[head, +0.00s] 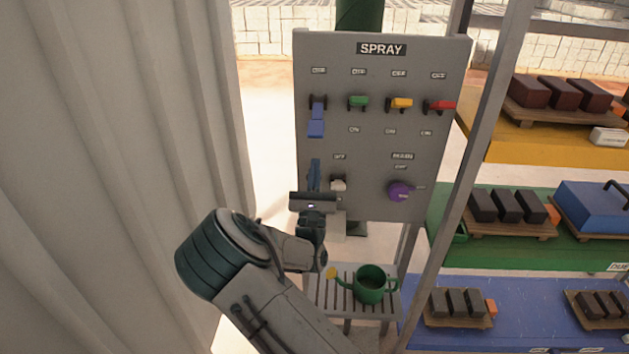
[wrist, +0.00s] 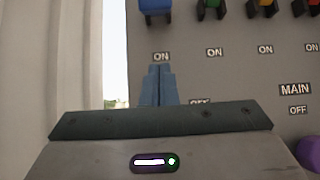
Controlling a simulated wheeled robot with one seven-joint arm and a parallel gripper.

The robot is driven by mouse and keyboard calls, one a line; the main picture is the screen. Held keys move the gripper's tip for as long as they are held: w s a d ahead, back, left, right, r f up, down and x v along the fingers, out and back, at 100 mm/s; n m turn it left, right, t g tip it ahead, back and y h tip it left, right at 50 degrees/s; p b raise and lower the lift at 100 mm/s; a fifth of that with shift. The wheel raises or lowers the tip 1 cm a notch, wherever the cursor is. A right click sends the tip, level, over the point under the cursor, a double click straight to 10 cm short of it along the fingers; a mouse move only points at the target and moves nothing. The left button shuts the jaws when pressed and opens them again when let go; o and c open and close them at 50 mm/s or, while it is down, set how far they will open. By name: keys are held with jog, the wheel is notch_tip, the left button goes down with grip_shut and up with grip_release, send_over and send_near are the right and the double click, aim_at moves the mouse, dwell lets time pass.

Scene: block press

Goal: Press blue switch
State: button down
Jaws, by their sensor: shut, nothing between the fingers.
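The blue switch (head: 317,120) is the leftmost of the row on the grey SPRAY panel (head: 440,150). Its lever hangs lower than the green, yellow and red ones. Its lower end also shows at the top of the wrist view (wrist: 156,8), above an ON label (wrist: 161,57). My gripper (head: 314,165) is shut and empty, fingers pointing up, below the blue switch and apart from it in the picture. The closed fingertips (wrist: 158,70) show in the wrist view just under that ON label. My gripper's body hides part of the lower panel.
Green (head: 358,102), yellow (head: 400,103) and red (head: 439,106) switches sit to the right. A purple knob (head: 399,191) is lower right. A green watering can (head: 370,284) stands on a slatted stool below. A pale corrugated wall (head: 110,120) is at left, shelves at right.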

aim_at(317, 120)
notch_tip(317, 120, up, 6)
jog(key=w+p, duration=0.1)
jog(key=p, duration=0.1)
jog(key=shift+d+r, duration=0.15)
dwell(0.4)
